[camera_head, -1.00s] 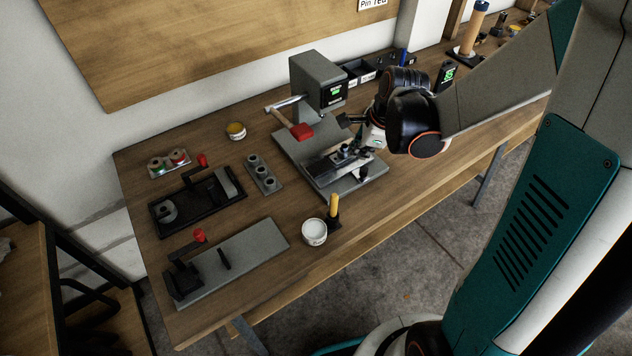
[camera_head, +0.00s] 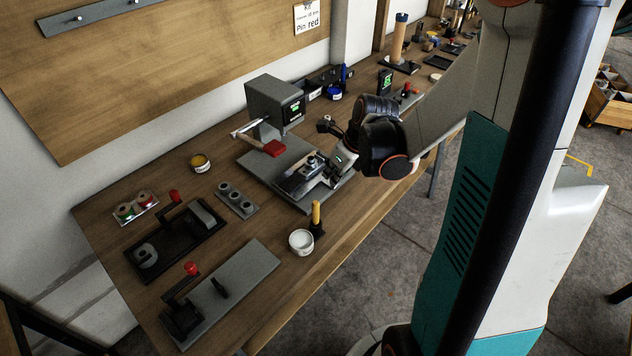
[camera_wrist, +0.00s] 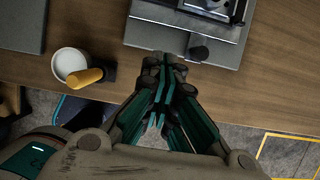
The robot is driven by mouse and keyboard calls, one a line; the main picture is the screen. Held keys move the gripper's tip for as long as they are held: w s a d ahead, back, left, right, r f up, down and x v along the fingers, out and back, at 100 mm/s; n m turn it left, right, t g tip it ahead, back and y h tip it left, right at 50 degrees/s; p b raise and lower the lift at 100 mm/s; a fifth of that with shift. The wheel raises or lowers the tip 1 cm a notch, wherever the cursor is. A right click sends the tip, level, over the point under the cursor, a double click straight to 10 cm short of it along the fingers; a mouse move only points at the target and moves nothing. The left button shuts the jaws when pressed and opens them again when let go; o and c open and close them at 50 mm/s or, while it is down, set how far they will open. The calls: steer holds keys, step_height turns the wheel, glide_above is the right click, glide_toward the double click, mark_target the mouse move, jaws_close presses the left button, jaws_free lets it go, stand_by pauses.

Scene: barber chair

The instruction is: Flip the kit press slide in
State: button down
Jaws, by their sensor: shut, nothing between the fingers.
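The kit press (camera_head: 273,105) is a grey block with a small green-lit screen and a red-gripped lever, standing on a grey base plate (camera_head: 262,173). Its metal slide (camera_head: 302,175) lies on the plate, towards the front and clear of the block. In the wrist view the slide (camera_wrist: 212,8) shows at the top, with a dark rounded knob (camera_wrist: 197,48) sticking out at the plate's front edge. My gripper (camera_head: 338,172) is by the front end of the slide. In the wrist view my gripper (camera_wrist: 165,65) is shut and empty, just left of the knob. Contact cannot be told.
A white tub (camera_head: 301,242) and a yellow-handled tool (camera_head: 316,216) stand near the bench's front edge. Two fixtures with red knobs, a dark one (camera_head: 175,243) and a grey one (camera_head: 225,297), lie to the left. A grey three-hole block (camera_head: 237,199) sits nearby.

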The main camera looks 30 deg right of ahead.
mark_target(309, 188)
steer(key=b+x, duration=0.4)
steer(key=x, duration=0.6)
steer(key=shift+d+f, duration=0.1)
steer(key=shift+f, duration=0.2)
steer(key=shift+w+a+r+b, duration=0.1)
steer(key=shift+w+a+b, duration=0.15)
steer(key=shift+w, duration=0.35)
steer(key=shift+w+a+r+b, duration=0.1)
steer(key=shift+w+a+b, duration=0.1)
steer(key=shift+w, duration=0.35)
steer(key=shift+w+a+r, duration=0.15)
steer(key=shift+w+a, duration=0.05)
steer(key=shift+w, duration=0.45)
steer(key=shift+w+a, duration=0.15)
steer(key=shift+w, duration=0.25)
steer(key=w+a, duration=0.1)
steer(key=w, duration=0.2)
steer(key=w+a, duration=0.1)
steer(key=w, duration=0.3)
steer(key=w+a, duration=0.2)
steer(key=w, duration=0.2)
